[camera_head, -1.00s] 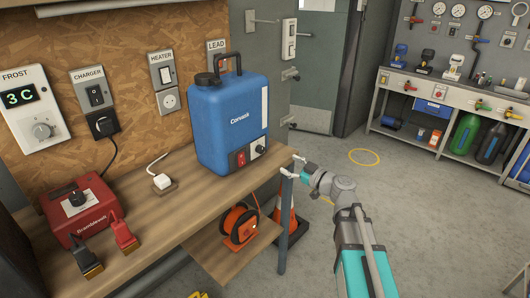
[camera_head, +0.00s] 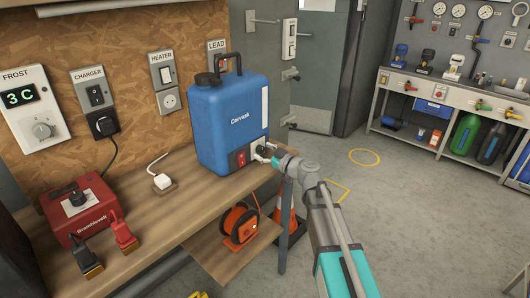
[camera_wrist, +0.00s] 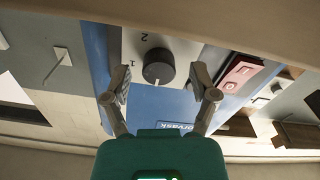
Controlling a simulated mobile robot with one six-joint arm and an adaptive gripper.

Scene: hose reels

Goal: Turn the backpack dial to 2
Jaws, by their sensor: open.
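The blue backpack tank (camera_head: 232,120) marked Corvask stands upright on the wooden bench. Its dark round dial (camera_wrist: 158,67) is on a grey panel low on its front, with the printed figures 1 and 2 beside it. The wrist view is upside down; there a pale mark shows at the dial's lower edge, away from the 2. My gripper (camera_wrist: 160,84) is open, one finger on each side of the dial, with visible gaps. In the head view my gripper (camera_head: 265,153) is close in front of the panel and partly hides the dial.
A red switch (camera_head: 241,159) sits beside the dial on the same panel. An orange reel (camera_head: 239,222) is below. Floor to the right is open.

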